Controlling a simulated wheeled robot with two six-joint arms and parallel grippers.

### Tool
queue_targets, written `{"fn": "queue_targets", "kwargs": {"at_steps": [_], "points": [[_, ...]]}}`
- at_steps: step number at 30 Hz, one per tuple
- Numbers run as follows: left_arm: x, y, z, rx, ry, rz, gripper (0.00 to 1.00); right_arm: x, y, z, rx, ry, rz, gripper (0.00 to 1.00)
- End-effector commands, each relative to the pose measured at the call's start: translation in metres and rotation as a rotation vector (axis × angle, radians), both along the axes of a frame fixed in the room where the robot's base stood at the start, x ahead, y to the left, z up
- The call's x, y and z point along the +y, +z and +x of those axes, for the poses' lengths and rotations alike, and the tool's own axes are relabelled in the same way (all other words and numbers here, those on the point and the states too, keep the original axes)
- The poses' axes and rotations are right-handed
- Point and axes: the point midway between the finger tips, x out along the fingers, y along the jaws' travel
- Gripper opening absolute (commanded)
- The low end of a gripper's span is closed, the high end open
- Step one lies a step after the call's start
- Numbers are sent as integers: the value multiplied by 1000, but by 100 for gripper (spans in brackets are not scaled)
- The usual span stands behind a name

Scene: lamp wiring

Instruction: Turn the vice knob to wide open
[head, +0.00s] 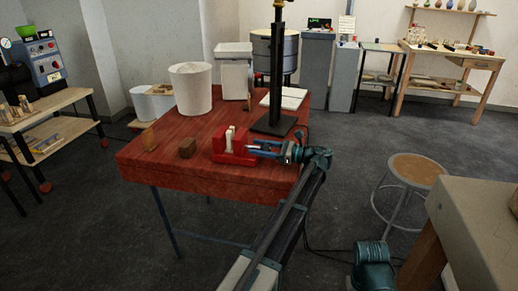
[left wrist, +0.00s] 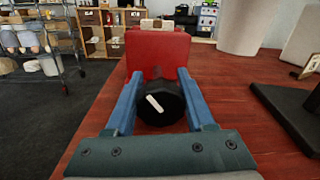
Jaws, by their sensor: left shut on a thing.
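The red vice (head: 222,150) stands on the red table (head: 150,172), near its front right part. It also shows in the left wrist view (left wrist: 158,48). Its round black knob (left wrist: 160,103) faces my left wrist camera, with a white mark slanting from upper left to lower right. My left gripper (head: 258,147) reaches in from the right side of the vice. Its blue fingers (left wrist: 158,95) are closed on the knob from both sides. Pale pieces (head: 230,137) stand at the vice's top; how wide its jaws are open I cannot tell. My right gripper is not in view.
A black post on a flat base (head: 272,124) rises close behind my left gripper. A stool (head: 415,172) stands right on open floor.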

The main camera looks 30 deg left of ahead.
Motion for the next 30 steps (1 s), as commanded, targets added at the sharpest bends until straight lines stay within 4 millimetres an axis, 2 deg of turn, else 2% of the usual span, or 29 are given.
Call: {"fn": "queue_targets", "kwargs": {"at_steps": [7, 18, 19, 24, 30], "points": [[0, 1, 1, -201, -4, 51, 0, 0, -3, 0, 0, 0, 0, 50], [-1, 1, 1, -231, -4, 58, 0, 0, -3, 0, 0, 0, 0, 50], [-1, 1, 1, -231, -4, 58, 56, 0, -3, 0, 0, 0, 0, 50], [0, 1, 1, -231, -3, 57, 83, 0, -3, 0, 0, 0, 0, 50], [0, 1, 0, -230, -1, 57, 83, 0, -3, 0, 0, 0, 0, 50]]}}
